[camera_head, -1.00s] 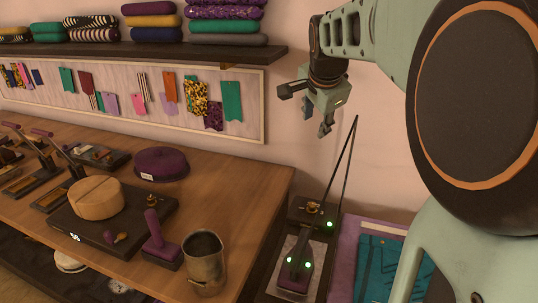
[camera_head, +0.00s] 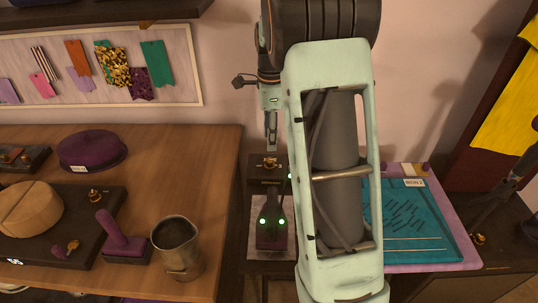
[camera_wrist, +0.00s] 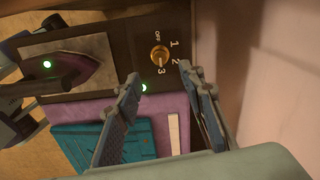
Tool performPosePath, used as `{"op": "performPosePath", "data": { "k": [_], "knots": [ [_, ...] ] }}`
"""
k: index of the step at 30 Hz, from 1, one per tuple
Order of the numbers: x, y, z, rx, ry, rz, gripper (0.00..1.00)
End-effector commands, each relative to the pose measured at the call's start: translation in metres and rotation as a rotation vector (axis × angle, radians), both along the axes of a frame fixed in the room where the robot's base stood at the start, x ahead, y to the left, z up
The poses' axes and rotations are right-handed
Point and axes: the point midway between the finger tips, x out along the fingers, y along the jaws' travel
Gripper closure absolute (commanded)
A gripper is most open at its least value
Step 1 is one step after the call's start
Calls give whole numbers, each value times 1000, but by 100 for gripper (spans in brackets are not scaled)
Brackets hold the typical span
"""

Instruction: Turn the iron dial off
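The iron dial (camera_wrist: 159,56) is a small brass knob on a dark panel, marked OFF, 1, 2 and 3. Its narrow end seems to point toward 3. In the head view the dial (camera_head: 270,163) sits at the back of the ironing station. The iron (camera_head: 271,222) stands in front of it with green lights lit; part of it shows in the wrist view (camera_wrist: 62,85). My gripper (camera_wrist: 159,73) is open and empty, its fingertips on either side below the dial in the picture. In the head view my gripper (camera_head: 271,138) hangs just above the dial, apparently apart from it.
A wooden table (camera_head: 190,195) at left holds a metal mug (camera_head: 177,247) and a purple-handled stamp (camera_head: 121,240). The pink wall (camera_wrist: 265,80) is close behind the panel.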

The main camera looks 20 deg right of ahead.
Motion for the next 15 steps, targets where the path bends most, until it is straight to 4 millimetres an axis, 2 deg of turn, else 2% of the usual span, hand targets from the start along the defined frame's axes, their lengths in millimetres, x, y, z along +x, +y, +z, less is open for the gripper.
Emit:
{"op": "performPosePath", "data": {
  "k": [1,6,10,15],
  "knots": [
    [-1,0,-12,1,5,0,64],
    [0,0,-45,0,5,2,64],
    [1,-1,-65,-1,2,1,64],
    [2,-1,-80,-1,0,3,64]
  ]
}}
